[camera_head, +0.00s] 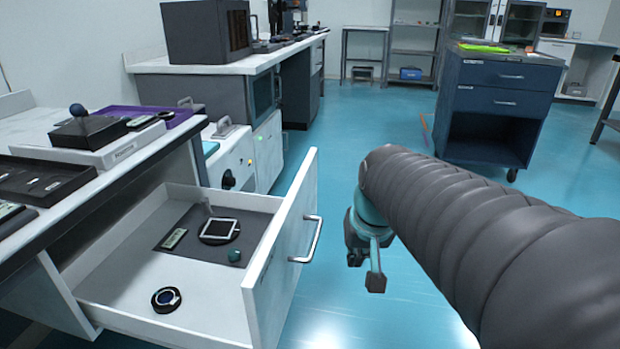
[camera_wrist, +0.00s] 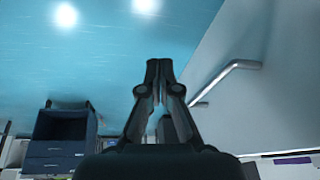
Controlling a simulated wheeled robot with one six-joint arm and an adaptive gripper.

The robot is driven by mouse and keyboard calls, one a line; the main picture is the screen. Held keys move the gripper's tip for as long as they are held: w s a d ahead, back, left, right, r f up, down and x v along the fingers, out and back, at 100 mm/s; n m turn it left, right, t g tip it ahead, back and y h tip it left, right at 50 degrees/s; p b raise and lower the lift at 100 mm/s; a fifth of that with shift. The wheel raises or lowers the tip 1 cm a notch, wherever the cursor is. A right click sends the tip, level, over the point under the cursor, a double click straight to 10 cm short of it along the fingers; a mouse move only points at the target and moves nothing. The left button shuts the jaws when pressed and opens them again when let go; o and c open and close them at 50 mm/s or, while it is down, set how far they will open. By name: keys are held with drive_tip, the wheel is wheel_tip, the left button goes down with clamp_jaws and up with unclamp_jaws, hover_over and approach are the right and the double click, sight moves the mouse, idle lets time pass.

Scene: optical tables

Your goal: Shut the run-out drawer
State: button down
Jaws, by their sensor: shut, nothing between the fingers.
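The run-out drawer (camera_head: 268,262) is white and stands well open under the bench at the left of the head view. Its front carries a metal bar handle (camera_head: 311,240). Inside lie a grey mat, a few small dark items and a round dark piece near the front corner. My gripper (camera_head: 366,272) is to the right of the drawer front, apart from the handle. In the wrist view my gripper (camera_wrist: 160,75) has its fingers together and holds nothing. The handle (camera_wrist: 228,80) and the drawer front (camera_wrist: 275,85) show to its right.
The bench top (camera_head: 60,208) above the drawer bears trays and small instruments. A dark blue cabinet (camera_head: 497,100) stands at the back right. White equipment (camera_head: 232,160) stands beyond the drawer. The blue floor (camera_head: 345,125) is clear around my gripper.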

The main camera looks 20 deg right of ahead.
drive_tip(key=w+d+r+m+t+y+b, duration=0.1)
drive_tip(key=w+d+b, duration=0.1)
drive_tip(key=w+d, duration=0.45)
drive_tip(key=w+d+r+m+y+b, duration=0.15)
drive_tip(key=w+d, duration=0.25)
drive_tip(key=w, duration=0.5)
drive_tip(key=w+r+t, duration=0.2)
drive_tip(key=w+r, duration=0.3)
drive_tip(key=r, duration=0.4)
drive_tip(key=w+a+f+n+b, duration=0.1)
drive_tip(key=w+a+f, duration=0.5)
drive_tip(key=w+f, duration=0.1)
drive_tip(key=shift+w+f+b, duration=0.15)
drive_tip(key=shift+f+b, duration=0.15)
drive_tip(key=shift+f, duration=0.2)
drive_tip(key=shift+a+y, duration=0.15)
drive_tip(key=shift+y, duration=0.1)
